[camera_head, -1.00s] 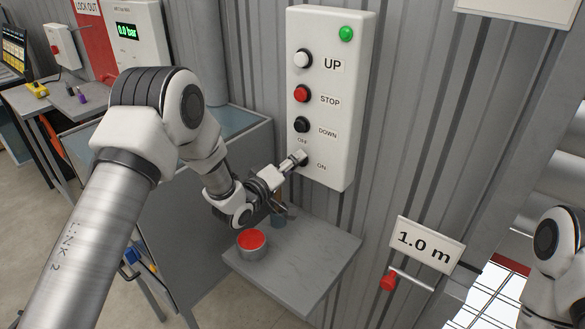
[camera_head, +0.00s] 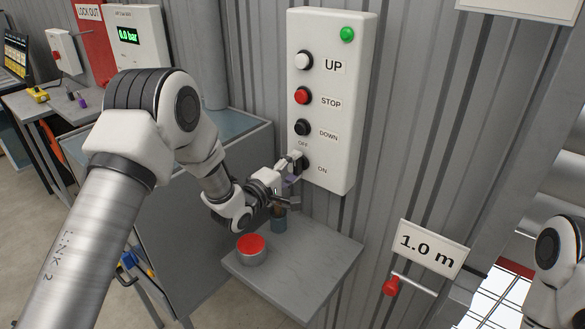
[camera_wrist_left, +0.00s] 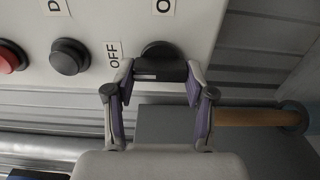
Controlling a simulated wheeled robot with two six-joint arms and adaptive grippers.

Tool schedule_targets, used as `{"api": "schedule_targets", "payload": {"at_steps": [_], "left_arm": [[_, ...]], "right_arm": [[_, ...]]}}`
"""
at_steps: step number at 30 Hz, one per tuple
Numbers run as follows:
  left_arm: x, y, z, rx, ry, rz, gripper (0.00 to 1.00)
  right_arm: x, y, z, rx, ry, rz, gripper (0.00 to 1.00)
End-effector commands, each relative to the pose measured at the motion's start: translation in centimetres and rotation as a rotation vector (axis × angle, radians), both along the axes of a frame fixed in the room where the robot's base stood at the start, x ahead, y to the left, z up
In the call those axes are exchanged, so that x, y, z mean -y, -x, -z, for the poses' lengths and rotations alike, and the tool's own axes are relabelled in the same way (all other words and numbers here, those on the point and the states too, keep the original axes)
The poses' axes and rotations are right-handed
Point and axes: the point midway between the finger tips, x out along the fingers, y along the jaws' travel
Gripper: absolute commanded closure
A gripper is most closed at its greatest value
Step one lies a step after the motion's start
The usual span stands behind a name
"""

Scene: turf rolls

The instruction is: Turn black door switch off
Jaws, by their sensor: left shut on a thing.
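The black door switch (camera_head: 305,163) is the lowest control on the white panel (camera_head: 326,120), between the labels OFF and ON. My left gripper (camera_head: 293,166) reaches it from the lower left. In the left wrist view, the gripper (camera_wrist_left: 160,76) has one finger on each side of the switch's dark handle (camera_wrist_left: 160,69) and is shut on it. The round base of the switch (camera_wrist_left: 160,49) shows just behind the handle. The fingers partly cover the switch in the head view, so its exact angle is hard to tell. My right gripper is out of view.
Above the switch are the black DOWN button (camera_head: 302,128), red STOP button (camera_head: 302,96), white UP button (camera_head: 304,61) and a lit green lamp (camera_head: 347,34). A grey shelf (camera_head: 315,265) below holds a red-topped can (camera_head: 251,249). A red-handled lever (camera_head: 391,287) is at the right.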

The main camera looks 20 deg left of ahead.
Motion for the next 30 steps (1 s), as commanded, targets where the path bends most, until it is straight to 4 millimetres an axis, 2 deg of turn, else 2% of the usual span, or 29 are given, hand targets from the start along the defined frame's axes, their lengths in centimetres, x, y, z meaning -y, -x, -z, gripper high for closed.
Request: {"api": "schedule_targets", "payload": {"at_steps": [9, 10, 12, 23, 26, 30], "left_arm": [[0.0, -0.1, -0.1, 0.002, 0.003, 0.0, 0.81], [0.0, -0.1, -0.1, 0.002, 0.003, 0.0, 0.39], [0.0, 0.0, -0.1, 0.002, 0.002, 0.0, 0.21], [-0.2, 0.3, 0.0, 0.001, 0.001, -0.001, 0.21], [-0.7, 1.5, 0.0, -0.002, 0.002, -0.003, 0.21], [-1.9, 4.7, 0.0, -0.003, 0.004, -0.004, 0.21]], "right_arm": [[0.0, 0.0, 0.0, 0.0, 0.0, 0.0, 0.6], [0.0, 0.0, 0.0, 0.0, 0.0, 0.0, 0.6], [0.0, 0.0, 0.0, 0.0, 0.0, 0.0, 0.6], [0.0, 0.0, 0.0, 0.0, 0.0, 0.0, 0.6], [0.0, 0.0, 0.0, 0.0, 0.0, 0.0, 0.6], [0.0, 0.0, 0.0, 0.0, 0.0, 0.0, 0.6]]}}
